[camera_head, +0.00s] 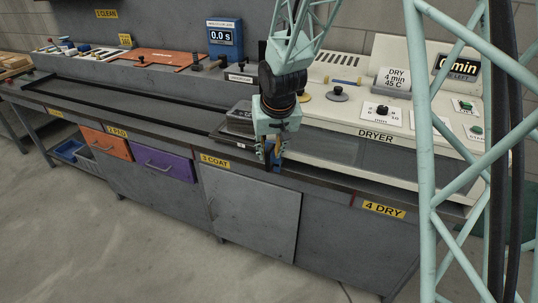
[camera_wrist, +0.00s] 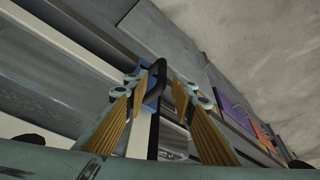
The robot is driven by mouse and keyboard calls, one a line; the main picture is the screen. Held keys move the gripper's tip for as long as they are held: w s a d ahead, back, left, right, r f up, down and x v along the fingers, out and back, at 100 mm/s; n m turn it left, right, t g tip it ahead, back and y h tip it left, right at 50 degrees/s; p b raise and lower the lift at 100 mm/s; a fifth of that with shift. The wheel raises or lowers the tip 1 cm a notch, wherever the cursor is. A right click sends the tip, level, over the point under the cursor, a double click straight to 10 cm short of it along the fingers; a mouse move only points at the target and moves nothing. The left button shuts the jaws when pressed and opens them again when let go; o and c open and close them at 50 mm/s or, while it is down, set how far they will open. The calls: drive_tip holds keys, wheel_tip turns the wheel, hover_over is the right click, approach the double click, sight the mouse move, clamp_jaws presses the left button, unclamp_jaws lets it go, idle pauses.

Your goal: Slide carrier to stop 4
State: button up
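The carrier (camera_head: 238,120) looks like a dark grey tray on the bench, just left of my gripper and above the 3 COAT label (camera_head: 215,162). My gripper (camera_head: 272,158) points down at the bench's front edge, between the 3 COAT and 4 DRY labels. In the wrist view, my gripper's fingers (camera_wrist: 165,88) stand apart, with a black handle with a blue part (camera_wrist: 153,88) between or just beyond their tips. I cannot tell whether they touch it. The stop 4 label, 4 DRY (camera_head: 384,209), is to the right on the bench front.
The cream dryer (camera_head: 430,130) with knobs and signs stands behind the bench at right. A dark rail slot (camera_head: 120,105) runs along the bench to the left. Orange (camera_head: 105,144) and purple (camera_head: 163,164) drawers are below. The bench front towards 4 DRY looks clear.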

drive_tip(key=v, duration=0.8)
drive_tip(key=shift+s, duration=0.1)
idle(0.3)
drive_tip(key=shift+d+r, duration=0.1)
drive_tip(key=s+d+r+m, duration=0.1)
drive_tip(key=s+d+r, duration=0.6)
drive_tip(key=s+d, duration=0.15)
drive_tip(key=s+d+r, duration=0.7)
drive_tip(key=s, duration=0.3)
drive_tip(key=s+d+r, duration=0.1)
drive_tip(key=s+d, duration=0.2)
drive_tip(key=s, duration=0.9)
drive_tip(key=s+d+r+m+h, duration=0.1)
drive_tip(key=s+d+r, duration=0.1)
drive_tip(key=s, duration=1)
drive_tip(key=shift+s+d+m, duration=0.25)
drive_tip(key=shift+d+m, duration=0.05)
drive_tip(key=shift+d, duration=0.55)
